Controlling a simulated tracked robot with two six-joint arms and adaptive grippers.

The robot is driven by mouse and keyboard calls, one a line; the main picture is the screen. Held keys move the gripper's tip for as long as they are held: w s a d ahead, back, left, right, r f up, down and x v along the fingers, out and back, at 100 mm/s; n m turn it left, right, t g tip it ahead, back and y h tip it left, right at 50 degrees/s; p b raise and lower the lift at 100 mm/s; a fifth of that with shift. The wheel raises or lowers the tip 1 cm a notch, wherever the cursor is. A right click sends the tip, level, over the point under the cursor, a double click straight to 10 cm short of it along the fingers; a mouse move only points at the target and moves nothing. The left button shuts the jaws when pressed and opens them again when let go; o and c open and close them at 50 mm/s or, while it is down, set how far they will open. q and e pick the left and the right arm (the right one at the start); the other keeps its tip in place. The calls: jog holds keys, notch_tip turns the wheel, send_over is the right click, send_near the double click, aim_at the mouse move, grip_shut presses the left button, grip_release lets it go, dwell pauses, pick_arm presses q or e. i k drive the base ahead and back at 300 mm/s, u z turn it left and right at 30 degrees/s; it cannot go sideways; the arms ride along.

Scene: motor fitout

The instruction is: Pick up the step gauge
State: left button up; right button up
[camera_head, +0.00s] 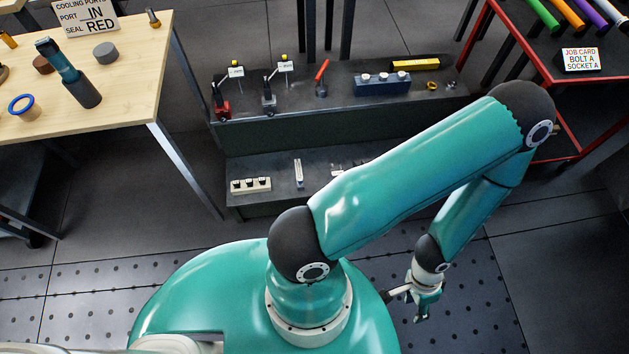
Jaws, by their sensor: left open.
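My left gripper (412,303) is open and empty, low at the right of centre in the head view, over the dotted floor. Its arm rises from my teal body and bends back down to it. It is well apart from the shelf things. On the lower step of the dark bench lie a slim pale metal piece (298,173) and a small light metal piece (338,169), partly hidden by my arm. Either may be the step gauge; I cannot tell which. My right gripper is not in view.
The dark bench's upper step (335,105) holds a red clamp (222,107), a blue block (382,84) and a yellow level (415,65). A pale block with black sockets (250,185) is on the lower step. A wooden table (120,105) stands left, a red-framed table (560,83) right.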

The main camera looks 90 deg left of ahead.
aim_at(297, 163)
jog(key=z, duration=1.15)
jog(key=i, duration=0.1)
jog(key=u, duration=2.8)
jog(key=i, duration=0.45)
jog(key=u, duration=0.9)
jog(key=k, duration=0.8)
jog(key=u, duration=0.15)
jog(key=i, duration=0.75)
jog(key=z, duration=0.05)
